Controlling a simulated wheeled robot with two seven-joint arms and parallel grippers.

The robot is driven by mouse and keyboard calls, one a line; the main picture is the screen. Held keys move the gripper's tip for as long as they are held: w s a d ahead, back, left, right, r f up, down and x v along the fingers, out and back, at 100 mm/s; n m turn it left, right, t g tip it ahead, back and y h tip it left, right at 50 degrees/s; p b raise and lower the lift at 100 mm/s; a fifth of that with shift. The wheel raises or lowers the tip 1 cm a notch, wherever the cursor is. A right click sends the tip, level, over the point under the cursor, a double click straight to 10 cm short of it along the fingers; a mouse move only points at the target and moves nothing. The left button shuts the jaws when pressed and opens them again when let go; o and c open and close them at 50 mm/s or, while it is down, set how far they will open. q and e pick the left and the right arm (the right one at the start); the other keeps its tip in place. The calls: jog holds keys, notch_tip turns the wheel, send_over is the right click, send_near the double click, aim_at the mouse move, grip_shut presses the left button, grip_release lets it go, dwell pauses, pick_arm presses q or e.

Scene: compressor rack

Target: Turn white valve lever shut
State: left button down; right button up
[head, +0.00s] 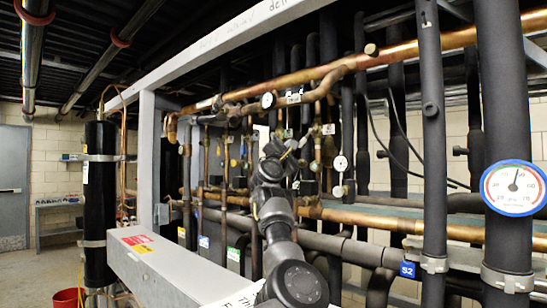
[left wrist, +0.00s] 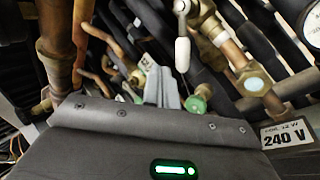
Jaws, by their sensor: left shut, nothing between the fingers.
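The white valve lever (left wrist: 182,48) shows in the left wrist view, upper middle, hanging down from a brass and copper pipe fitting. I cannot pick it out surely in the head view. My left gripper (left wrist: 162,90) shows at the middle of the left wrist view, its pale grey fingers shut and empty. The fingers appear below and left of the lever, with a visible gap in the picture. In the head view my dark left arm reaches into the pipes at the centre, and its wrist hides the fingers and what lies behind them. My right gripper is not in view.
Copper pipes (left wrist: 95,35) crowd the left. A grey metal box (head: 180,265) and an insulated vertical pipe (head: 433,150) flank the arm. A round gauge (head: 514,188) is at right.

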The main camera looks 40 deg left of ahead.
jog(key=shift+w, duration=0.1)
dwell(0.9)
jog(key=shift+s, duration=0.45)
